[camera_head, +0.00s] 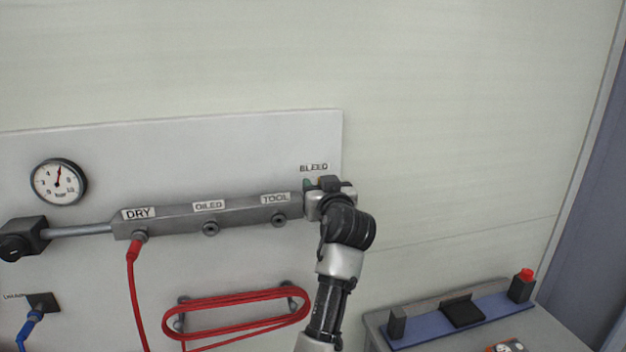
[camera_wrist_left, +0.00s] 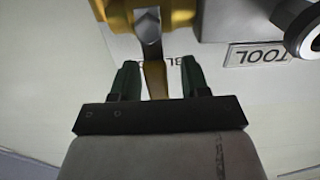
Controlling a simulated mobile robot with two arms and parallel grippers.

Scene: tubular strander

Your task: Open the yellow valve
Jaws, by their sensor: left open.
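The yellow valve (camera_wrist_left: 178,14) shows at the top of the left wrist view, with a grey metal stem in front of its body. Its narrow yellow lever (camera_wrist_left: 155,80) reaches down between the two green fingers of my left gripper (camera_wrist_left: 159,80). The fingers stand apart on either side of the lever, with a gap visible on both sides. In the head view my left gripper (camera_head: 314,184) is at the right end of the grey manifold, below the BLEED label (camera_head: 314,168). There my own wrist hides nearly all of the valve. My right gripper is in neither view.
The grey manifold (camera_head: 180,219) carries the DRY, OILED and TOOL ports. A red hose (camera_head: 133,280) hangs from DRY, and a coiled red hose (camera_head: 235,310) hangs below. A pressure gauge (camera_head: 58,182) is at left. A bench with a blue strip (camera_head: 490,308) stands at lower right.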

